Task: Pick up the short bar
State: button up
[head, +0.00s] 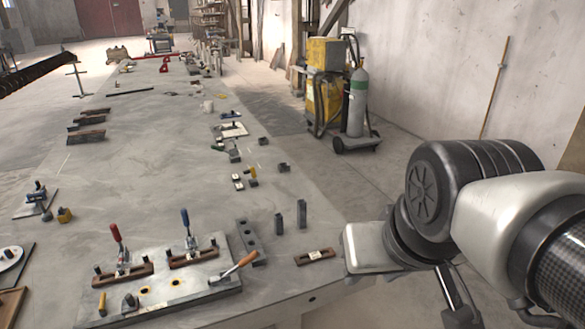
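A short brown bar (315,256) with a pale label lies flat near the right edge of the long grey table (150,200). It looks like the short bar, though other small bars are near. Two small dark upright blocks (302,213) stand just behind it. A dark perforated bar (249,241) lies to its left. My arm comes in from the right, and its pale end link is beside the table edge, right of the brown bar. A dark part low under the arm, apparently my gripper (458,303), hangs off the table; its fingers are not clear. Nothing is seen held.
A fixture plate (205,290) with red and blue handled clamps and an orange-handled tool occupies the front of the table. Small blocks (284,167) and tools lie farther back. A welding cart with a gas cylinder (357,105) stands right of the table. The table's middle is mostly clear.

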aim_at(313, 257)
jog(key=k+l+u, duration=0.15)
jog(key=i+l, duration=0.1)
jog(key=i, duration=0.85)
jog(key=i+l, duration=0.1)
jog(key=l, duration=0.2)
jog(key=i+l, duration=0.1)
jog(key=l, duration=0.2)
jog(key=z, duration=0.05)
